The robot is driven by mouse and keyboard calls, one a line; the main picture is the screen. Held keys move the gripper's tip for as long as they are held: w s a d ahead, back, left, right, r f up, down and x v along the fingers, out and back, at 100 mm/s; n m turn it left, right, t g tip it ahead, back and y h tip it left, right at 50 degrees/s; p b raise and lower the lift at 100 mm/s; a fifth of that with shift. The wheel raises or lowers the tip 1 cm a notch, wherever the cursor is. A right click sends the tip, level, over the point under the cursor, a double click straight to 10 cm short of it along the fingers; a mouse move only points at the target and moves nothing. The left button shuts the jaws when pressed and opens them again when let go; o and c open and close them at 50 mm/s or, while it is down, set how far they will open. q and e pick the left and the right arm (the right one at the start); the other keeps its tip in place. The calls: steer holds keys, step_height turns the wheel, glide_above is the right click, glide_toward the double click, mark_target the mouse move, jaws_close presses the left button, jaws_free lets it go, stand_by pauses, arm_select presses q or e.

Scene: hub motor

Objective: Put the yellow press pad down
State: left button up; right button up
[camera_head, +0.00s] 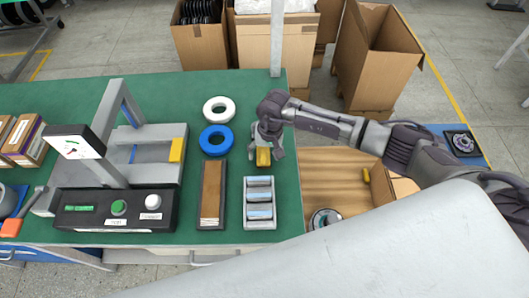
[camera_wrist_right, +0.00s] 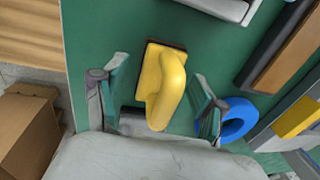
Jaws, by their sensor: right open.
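The yellow press pad (camera_head: 263,157) stands on the green bench top near its right edge, to the right of the blue ring. In the right wrist view the pad (camera_wrist_right: 163,85) shows a yellow handle above a dark, flat base on the green surface. My right gripper (camera_head: 267,147) is over the pad, with its fingers apart. In the right wrist view the open fingers stand on either side of the handle with gaps. My left gripper is not in view.
A blue ring (camera_head: 216,140) and a white ring (camera_head: 219,109) lie left of the pad. A grey tray with cylinders (camera_head: 246,204) and a brown block (camera_head: 212,195) are nearer. The press (camera_head: 150,160) stands left. Cardboard boxes (camera_head: 375,60) stand beyond the bench.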

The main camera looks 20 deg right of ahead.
mark_target(269, 156)
step_height(269, 156, up, 12)
steer(key=d+b, duration=0.1)
steer(key=b, duration=0.2)
steer(key=shift+s+d+f, duration=0.2)
stand_by(0.3)
